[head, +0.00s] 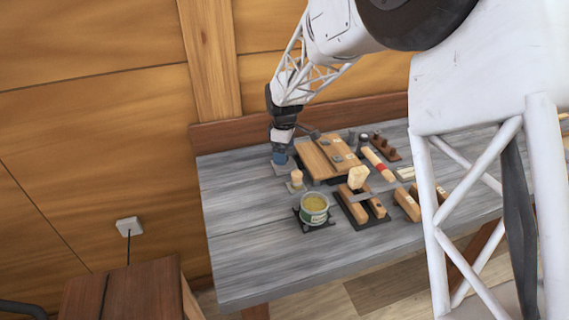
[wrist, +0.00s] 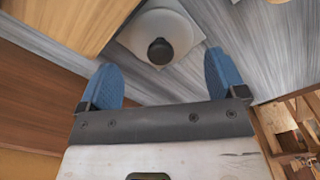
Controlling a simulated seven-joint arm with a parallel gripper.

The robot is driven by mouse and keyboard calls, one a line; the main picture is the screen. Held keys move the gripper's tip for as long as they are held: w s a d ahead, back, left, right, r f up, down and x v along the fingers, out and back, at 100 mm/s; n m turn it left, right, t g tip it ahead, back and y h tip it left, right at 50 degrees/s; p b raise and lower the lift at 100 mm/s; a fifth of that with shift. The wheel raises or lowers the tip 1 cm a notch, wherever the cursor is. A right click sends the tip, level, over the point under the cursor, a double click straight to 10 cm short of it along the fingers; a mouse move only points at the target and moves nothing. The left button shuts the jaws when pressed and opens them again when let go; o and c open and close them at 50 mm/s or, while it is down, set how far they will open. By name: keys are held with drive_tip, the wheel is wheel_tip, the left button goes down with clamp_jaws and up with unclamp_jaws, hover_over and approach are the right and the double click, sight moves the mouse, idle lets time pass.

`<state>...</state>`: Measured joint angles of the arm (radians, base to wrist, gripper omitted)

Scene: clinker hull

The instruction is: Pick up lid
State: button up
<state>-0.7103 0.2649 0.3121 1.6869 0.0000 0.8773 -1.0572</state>
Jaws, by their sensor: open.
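The lid, a pale grey disc (wrist: 174,32) with a dark round knob (wrist: 160,51), lies on a light square pad in the wrist view. My gripper (wrist: 161,62) is open, with its two blue fingers spread on either side of the knob in the picture. The fingers appear empty, and I cannot tell how far above the lid they are. In the head view my gripper (head: 280,156) is low at the back left of the bench, and the lid is mostly hidden there. A green tin (head: 314,205) with yellowish contents stands uncovered on a dark mat nearer the front.
A grey plank bench (head: 240,235) has free room at its left and front. A small pale-topped piece (head: 297,177) stands between my gripper and the tin. A wooden board (head: 325,156) lies right of my gripper. A mallet (head: 358,178) and several wooden blocks stand farther right.

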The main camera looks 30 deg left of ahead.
drive_tip(key=shift+f, duration=1.85)
drive_tip(key=c, duration=0.7)
drive_tip(key=shift+r, duration=0.1)
drive_tip(key=shift+r, duration=4.9)
drive_tip(key=shift+s+d, duration=0.1)
drive_tip(key=shift+s, duration=0.05)
drive_tip(key=shift+s+d+r, duration=0.2)
drive_tip(key=shift+s+d, duration=0.15)
drive_tip(key=shift+d, duration=0.1)
drive_tip(key=s+d+r, duration=0.2)
drive_tip(key=s+d, duration=1.2)
drive_tip(key=d, duration=0.1)
drive_tip(key=shift+s+d, duration=0.2)
drive_tip(key=shift+s, duration=0.05)
